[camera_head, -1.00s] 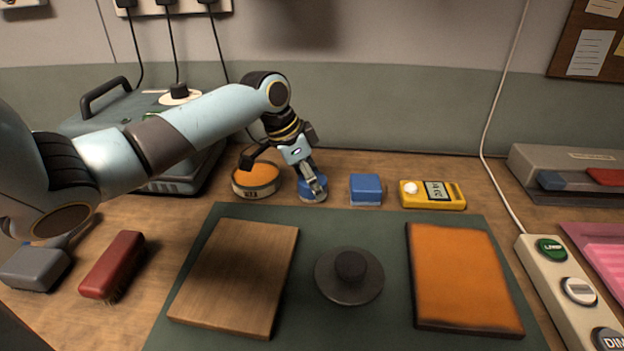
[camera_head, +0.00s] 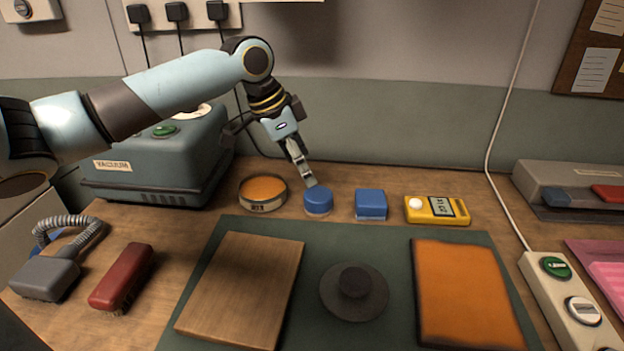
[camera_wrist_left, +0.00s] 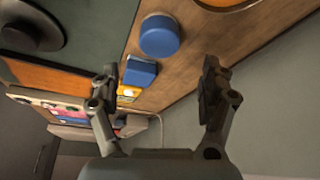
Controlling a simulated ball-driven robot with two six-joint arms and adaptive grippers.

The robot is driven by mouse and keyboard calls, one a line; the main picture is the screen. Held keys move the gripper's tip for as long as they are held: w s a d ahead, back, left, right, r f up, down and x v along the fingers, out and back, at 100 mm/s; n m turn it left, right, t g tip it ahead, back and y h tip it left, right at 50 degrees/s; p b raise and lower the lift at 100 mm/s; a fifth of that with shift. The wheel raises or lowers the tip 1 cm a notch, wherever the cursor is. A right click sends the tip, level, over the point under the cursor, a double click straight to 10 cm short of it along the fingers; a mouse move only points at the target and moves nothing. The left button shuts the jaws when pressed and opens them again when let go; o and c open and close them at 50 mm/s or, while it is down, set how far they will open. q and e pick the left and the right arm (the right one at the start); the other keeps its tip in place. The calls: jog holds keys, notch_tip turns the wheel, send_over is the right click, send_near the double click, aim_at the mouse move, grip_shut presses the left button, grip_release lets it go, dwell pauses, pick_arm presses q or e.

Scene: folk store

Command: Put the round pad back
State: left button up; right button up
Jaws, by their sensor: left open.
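The round blue pad (camera_head: 318,201) stands on the wooden table behind the green mat, between a round tin and a square blue pad. It also shows in the left wrist view (camera_wrist_left: 159,36). My left gripper (camera_head: 311,183) is just above and behind the round pad, angled down. In the left wrist view the two fingers are spread apart (camera_wrist_left: 158,85) with nothing between them, and the round pad lies beyond the fingertips. The square blue pad (camera_head: 370,204) stands just right of the round one. My right gripper is not in view.
A round tin with orange filling (camera_head: 263,191) stands left of the pad. A yellow meter (camera_head: 437,210) is to the right. The green mat (camera_head: 320,236) holds a wooden board, a dark disc with a knob and an orange board. A vacuum box (camera_head: 150,160) stands at back left.

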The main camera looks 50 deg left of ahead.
pick_arm(q)
jog(key=shift+v, duration=1.5)
